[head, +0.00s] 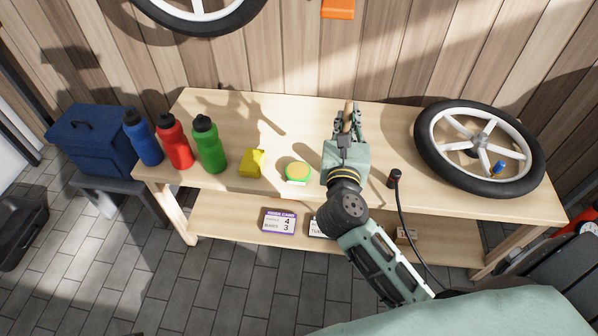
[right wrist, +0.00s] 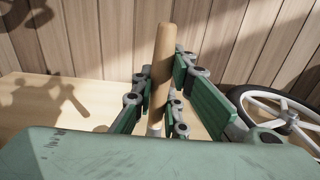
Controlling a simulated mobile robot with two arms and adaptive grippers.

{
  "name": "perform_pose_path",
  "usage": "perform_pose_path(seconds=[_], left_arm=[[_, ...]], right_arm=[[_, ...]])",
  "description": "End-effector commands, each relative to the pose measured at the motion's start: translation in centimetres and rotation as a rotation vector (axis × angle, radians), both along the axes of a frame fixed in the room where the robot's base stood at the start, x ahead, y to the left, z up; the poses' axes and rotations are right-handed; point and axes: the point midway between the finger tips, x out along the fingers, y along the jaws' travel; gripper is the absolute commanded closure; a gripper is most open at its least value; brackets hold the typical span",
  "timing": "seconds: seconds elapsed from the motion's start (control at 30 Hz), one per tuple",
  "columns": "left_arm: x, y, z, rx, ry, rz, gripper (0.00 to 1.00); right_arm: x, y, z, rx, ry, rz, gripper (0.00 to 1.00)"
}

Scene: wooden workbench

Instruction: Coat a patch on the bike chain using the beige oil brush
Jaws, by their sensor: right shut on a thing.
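My right gripper (head: 348,122) is over the back middle of the bench and shut on the beige oil brush (head: 348,108). In the right wrist view the brush's tan handle (right wrist: 165,60) stands nearly upright, leaning slightly, between the green fingers. The brush's lower end is hidden behind the fingers and the wrist. I cannot make out the bike chain in either view. My left gripper is not in view.
On the wooden bench (head: 300,115) stand blue, red and green bottles (head: 209,146), a yellow block (head: 252,163), a round green-and-yellow tin (head: 298,173) and a small dark cylinder (head: 393,179). A wheel (head: 430,150) lies at the right. The back left centre is clear.

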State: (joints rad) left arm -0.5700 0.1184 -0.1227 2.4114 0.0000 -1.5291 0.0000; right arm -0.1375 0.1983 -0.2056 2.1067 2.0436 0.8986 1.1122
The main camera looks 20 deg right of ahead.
Motion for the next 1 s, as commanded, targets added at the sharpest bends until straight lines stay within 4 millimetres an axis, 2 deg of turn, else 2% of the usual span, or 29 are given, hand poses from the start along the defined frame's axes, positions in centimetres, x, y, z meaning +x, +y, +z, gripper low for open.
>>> perform_pose_path(seconds=[0.43, 0.57, 0.8, 0.9, 1.0], left_arm=[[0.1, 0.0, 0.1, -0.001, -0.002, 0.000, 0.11], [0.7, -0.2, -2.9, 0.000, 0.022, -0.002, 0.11], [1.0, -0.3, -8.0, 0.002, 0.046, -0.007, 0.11], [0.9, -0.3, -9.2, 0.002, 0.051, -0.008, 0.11], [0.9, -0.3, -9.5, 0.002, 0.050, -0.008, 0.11]], right_arm=[[0.4, 0.4, -0.1, 0.004, 0.000, -0.004, 1.00], [1.8, 2.2, -0.6, 0.012, 0.003, -0.016, 1.00], [4.9, 7.4, -1.1, 0.011, 0.001, -0.010, 1.00], [5.6, 8.8, -1.2, 0.008, 0.000, -0.004, 1.00], [5.8, 9.4, -1.3, 0.006, -0.001, 0.000, 1.00]])
